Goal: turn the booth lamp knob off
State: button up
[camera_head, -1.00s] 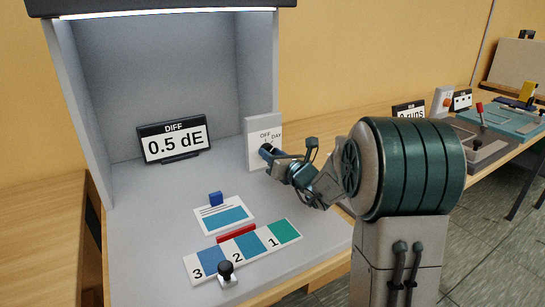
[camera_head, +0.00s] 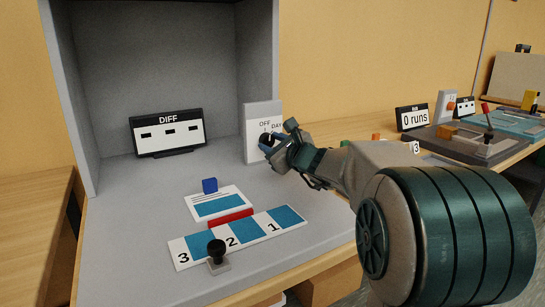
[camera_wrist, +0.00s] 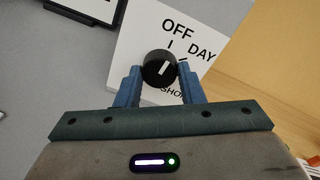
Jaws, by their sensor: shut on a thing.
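The black lamp knob (camera_wrist: 158,70) sits on a white panel (camera_wrist: 135,45) marked OFF, DAY and a partly hidden third word. Its white pointer line leans up and slightly right, roughly toward the tick under OFF. My gripper (camera_wrist: 159,76) is shut on the knob, one blue finger on each side. In the head view, the panel (camera_head: 263,116) stands at the booth's right wall, and my gripper (camera_head: 268,146) reaches it from the right, partly hiding the knob. The booth (camera_head: 160,70) interior looks dim.
A DIFF display (camera_head: 168,132) showing dashes stands at the back of the booth. A numbered color strip (camera_head: 195,262), a printed card (camera_head: 228,195), a blue block (camera_head: 210,185) and a black-knobbed stamp (camera_head: 217,255) lie on its floor. Other devices (camera_head: 470,145) stand at right.

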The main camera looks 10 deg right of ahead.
jog(key=shift+n+b, duration=0.6)
jog(key=o, duration=1)
jog(key=p+v, duration=0.1)
jog(key=v, duration=1.2)
jog(key=shift+s+p, duration=0.4)
jog(key=shift+s, duration=0.05)
